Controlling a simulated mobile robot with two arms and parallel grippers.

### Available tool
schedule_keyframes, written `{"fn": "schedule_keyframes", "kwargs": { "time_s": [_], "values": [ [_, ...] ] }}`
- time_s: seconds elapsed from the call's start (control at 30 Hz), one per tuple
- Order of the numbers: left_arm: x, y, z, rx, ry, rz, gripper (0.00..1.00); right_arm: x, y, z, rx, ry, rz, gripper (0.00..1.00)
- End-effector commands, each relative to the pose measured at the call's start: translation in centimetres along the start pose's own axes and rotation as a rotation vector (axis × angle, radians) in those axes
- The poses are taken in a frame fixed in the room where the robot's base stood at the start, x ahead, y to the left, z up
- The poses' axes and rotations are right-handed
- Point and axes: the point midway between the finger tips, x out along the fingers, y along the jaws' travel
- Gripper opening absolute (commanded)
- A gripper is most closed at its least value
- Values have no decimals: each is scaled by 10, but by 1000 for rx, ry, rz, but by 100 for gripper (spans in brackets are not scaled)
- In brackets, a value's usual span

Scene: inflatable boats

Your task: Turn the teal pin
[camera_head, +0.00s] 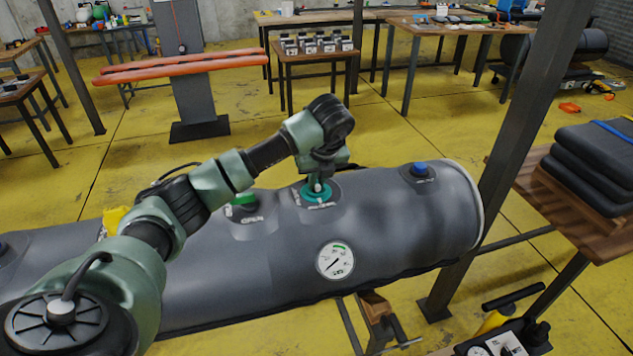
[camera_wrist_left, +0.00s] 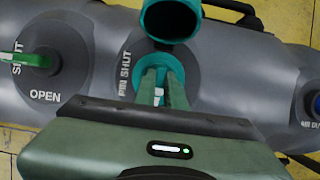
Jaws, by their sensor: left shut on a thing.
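The teal pin sits in the teal valve ring (camera_head: 322,200) on top of the grey inflatable tube (camera_head: 395,225). In the left wrist view the teal pin (camera_wrist_left: 160,72) shows between my fingers, beside the label "PIN SHUT". My left gripper (camera_head: 318,186) points down onto the valve from above; its fingers in the wrist view (camera_wrist_left: 160,90) are closed around the pin, which they partly hide. An open teal cylinder (camera_wrist_left: 172,18) stands just beyond the pin. My right gripper is not in view.
A green lever (camera_head: 244,199) marked "OPEN" and "SHUT" is left of the pin. A blue cap (camera_head: 419,169) is to the right. A pressure gauge (camera_head: 335,260) faces front. A dark post (camera_head: 510,140) and a bench with stacked dark pads (camera_head: 590,165) stand at the right.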

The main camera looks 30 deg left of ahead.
Motion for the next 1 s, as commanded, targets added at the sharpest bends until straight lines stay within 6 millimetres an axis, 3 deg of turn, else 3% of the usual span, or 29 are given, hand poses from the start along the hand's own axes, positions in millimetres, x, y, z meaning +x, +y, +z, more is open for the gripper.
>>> {"fn": "schedule_keyframes", "kwargs": {
  "time_s": [0.5, 0.6, 1.0],
  "values": [
    [-2, 0, 2, -24, -4, 6, 0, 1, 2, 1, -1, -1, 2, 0],
    [-2, 0, 2, -23, -4, 6, 33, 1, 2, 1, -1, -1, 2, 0],
    [-6, -1, 1, -19, -2, 4, 33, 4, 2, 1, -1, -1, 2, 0]
  ]
}}
